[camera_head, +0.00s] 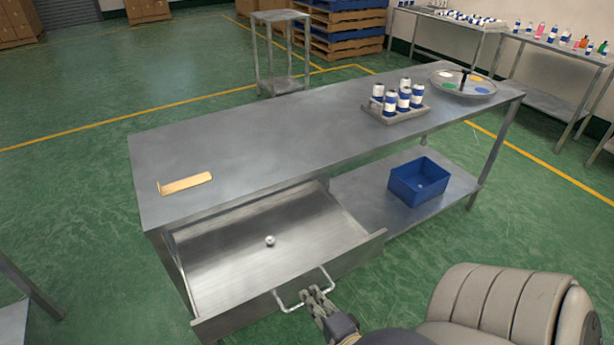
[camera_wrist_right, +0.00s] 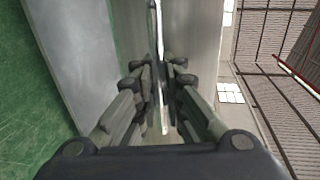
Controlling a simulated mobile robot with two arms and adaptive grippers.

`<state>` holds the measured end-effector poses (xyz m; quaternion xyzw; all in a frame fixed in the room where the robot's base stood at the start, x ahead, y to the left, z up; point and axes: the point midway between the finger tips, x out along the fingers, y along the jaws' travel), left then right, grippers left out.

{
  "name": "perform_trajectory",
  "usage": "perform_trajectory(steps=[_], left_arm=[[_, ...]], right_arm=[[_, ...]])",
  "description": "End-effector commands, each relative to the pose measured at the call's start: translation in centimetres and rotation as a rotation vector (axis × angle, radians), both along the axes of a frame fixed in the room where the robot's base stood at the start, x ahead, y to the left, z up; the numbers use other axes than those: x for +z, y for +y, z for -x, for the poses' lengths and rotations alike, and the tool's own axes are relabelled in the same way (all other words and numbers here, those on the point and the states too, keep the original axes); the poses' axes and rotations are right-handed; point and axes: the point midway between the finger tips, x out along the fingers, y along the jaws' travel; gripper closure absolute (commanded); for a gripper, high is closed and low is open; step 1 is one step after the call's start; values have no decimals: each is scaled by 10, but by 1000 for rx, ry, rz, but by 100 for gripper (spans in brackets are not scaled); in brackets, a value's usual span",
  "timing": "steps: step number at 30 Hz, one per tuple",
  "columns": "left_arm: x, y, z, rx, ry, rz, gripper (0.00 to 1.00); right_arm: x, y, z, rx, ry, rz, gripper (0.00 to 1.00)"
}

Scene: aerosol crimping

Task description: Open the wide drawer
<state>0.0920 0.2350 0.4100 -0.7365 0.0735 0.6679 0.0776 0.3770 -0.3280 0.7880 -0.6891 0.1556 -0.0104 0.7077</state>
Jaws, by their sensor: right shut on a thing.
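The wide drawer (camera_head: 240,262) under the left part of the steel table is pulled well out, and its inside shows in the head view. A small round metallic thing (camera_head: 270,241) lies on the drawer floor. The drawer's handle (camera_head: 290,303) is a bar on its front panel. My right gripper (camera_head: 312,298) is shut on this handle at its right part. In the right wrist view the fingers (camera_wrist_right: 160,95) close around the handle bar (camera_wrist_right: 157,50). My left gripper is not in view.
The steel table (camera_head: 270,140) carries a brass-coloured plate (camera_head: 185,184), a tray of blue-and-white cans (camera_head: 396,113) and a round dish with coloured patches (camera_head: 447,92). A blue bin (camera_head: 418,182) stands on the lower shelf.

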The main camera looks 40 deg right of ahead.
Motion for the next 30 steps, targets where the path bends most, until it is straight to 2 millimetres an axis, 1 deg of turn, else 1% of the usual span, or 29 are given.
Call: perform_trajectory(steps=[11, 12, 14, 15, 22, 26, 30], left_arm=[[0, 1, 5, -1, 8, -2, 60], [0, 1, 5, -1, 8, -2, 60], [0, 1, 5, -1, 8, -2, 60], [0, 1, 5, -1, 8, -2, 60], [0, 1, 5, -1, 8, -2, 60], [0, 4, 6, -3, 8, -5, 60], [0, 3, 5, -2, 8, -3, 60]], right_arm=[[2, 0, 1, 0, -5, 2, 100], [2, 0, 1, 0, -5, 2, 88], [2, 0, 1, 0, -5, 2, 75], [2, 0, 1, 0, -5, 2, 71], [1, 0, 1, 0, -2, 1, 71], [1, 1, 3, 0, -1, 1, 71], [2, 4, 15, 1, 1, 1, 71]])
